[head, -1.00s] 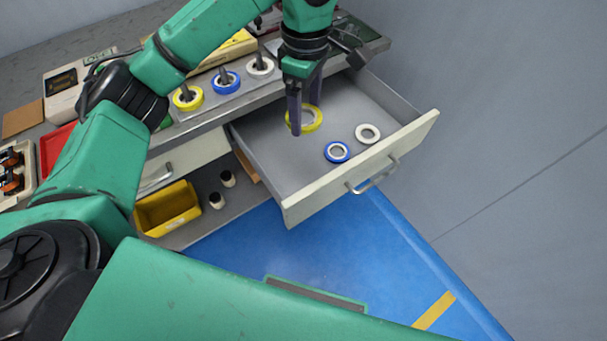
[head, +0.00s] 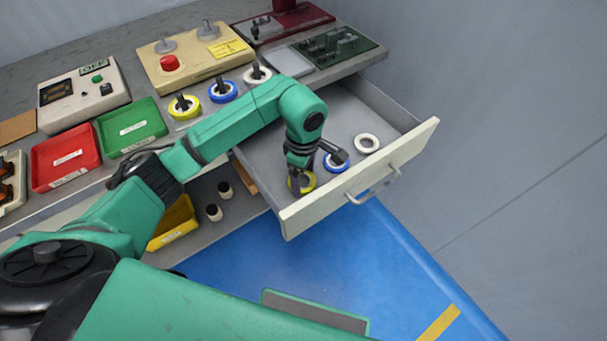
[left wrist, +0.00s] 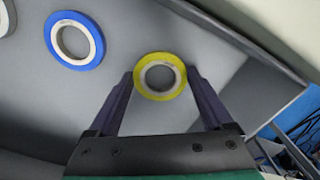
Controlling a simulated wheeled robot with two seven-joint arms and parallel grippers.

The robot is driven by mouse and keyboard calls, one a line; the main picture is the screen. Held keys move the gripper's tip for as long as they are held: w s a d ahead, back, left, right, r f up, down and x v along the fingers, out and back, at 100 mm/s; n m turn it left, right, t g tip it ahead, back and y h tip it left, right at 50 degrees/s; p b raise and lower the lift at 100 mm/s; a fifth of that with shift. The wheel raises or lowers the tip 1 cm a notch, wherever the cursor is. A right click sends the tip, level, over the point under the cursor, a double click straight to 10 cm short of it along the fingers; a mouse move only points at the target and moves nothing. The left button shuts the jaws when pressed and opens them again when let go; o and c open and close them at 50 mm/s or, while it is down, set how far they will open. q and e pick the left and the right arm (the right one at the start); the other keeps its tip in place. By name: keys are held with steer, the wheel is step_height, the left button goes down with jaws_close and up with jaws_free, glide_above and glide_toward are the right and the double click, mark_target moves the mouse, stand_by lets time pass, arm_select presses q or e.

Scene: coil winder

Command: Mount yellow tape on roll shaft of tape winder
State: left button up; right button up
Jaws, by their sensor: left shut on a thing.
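A yellow tape roll (left wrist: 160,97) with a pale core sits between the two fingertips of my left gripper (left wrist: 160,78) in the left wrist view. My left gripper is shut on it, one finger at each side. In the head view my left gripper (head: 300,184) is inside the open drawer near its front, and the yellow tape (head: 309,183) is partly hidden behind it. I cannot tell whether the tape is off the drawer floor. Another yellow roll (head: 178,111) is on an upright post on the bench. I cannot tell which machine is the tape winder. My right gripper is not in view.
The open drawer (head: 361,185) also holds a blue roll (head: 336,168) and a white roll (head: 367,143). Blue (head: 223,98) and white (head: 257,82) rolls are on bench posts. A beige block (head: 196,62), dark-red device (head: 290,22) and green board (head: 338,46) stand behind.

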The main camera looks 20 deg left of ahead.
arm_select(q)
steer(key=shift+f+b, duration=0.25)
steer(key=shift+b, duration=0.05)
steer(key=o, duration=1.2)
steer(key=shift+o, duration=0.2)
steer(key=shift+r, duration=0.1)
steer(key=shift+p, duration=0.4)
step_height(320, 180, up, 15)
steer(key=shift+s+a+f, duration=0.15)
steer(key=shift+a+f, duration=0.05)
steer(key=shift+a, duration=0.05)
